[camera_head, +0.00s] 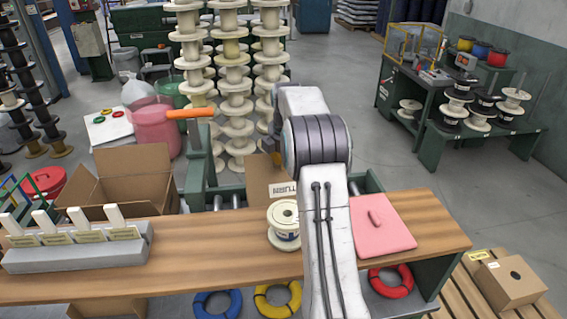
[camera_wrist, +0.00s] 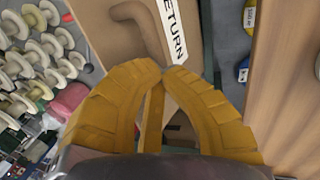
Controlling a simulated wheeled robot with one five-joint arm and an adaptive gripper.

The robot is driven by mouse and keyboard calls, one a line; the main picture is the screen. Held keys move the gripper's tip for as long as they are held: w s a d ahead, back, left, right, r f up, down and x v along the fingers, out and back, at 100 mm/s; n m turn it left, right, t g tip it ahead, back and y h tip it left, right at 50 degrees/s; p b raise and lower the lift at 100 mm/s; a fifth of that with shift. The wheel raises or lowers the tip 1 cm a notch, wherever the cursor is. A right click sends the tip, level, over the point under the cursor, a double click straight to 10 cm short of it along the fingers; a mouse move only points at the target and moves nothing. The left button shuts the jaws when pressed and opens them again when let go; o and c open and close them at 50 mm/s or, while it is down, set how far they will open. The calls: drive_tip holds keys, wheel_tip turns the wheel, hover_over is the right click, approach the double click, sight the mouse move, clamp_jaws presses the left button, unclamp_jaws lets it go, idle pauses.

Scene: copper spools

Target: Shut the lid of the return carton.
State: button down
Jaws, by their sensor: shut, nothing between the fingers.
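The return carton (camera_head: 259,174) is mostly hidden behind my arm in the head view, beyond the table's far edge. Its white label (camera_head: 283,190) is partly covered and upside down. In the wrist view a brown cardboard panel (camera_wrist: 112,32) fills the top, with the "RETURN" label (camera_wrist: 174,28) along its right side. A curved darker shape lies across this panel. My gripper (camera_wrist: 165,70) has its yellow fingertips together, empty, in front of the panel. I cannot tell whether they touch it, nor how far the lid stands open.
The wooden table (camera_head: 210,245) carries a cream spool (camera_head: 284,226) left of my arm, a pink board (camera_head: 372,226) right of it, and a grey block (camera_head: 80,255) at left. Another carton (camera_head: 135,188) stands open behind the table. A green post (camera_head: 197,175) stands left of the return carton.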

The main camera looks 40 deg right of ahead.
drive_tip(key=shift+f, duration=0.25)
drive_tip(key=shift+w+d+f, duration=0.2)
drive_tip(key=shift+w+d, duration=0.1)
drive_tip(key=shift+w, duration=0.4)
drive_tip(key=shift+w+d+f, duration=0.2)
drive_tip(key=shift+w+d, duration=0.1)
drive_tip(key=shift+w, duration=0.35)
drive_tip(key=shift+w+d+f, duration=0.2)
drive_tip(key=shift+w+d, duration=0.1)
drive_tip(key=shift+w, duration=0.4)
drive_tip(key=c, duration=1.1)
unclamp_jaws()
drive_tip(key=shift+w+r, duration=0.1)
drive_tip(key=shift+r, duration=0.05)
drive_tip(key=shift+r, duration=0.1)
drive_tip(key=v, duration=1.1)
drive_tip(key=shift+r, duration=0.4)
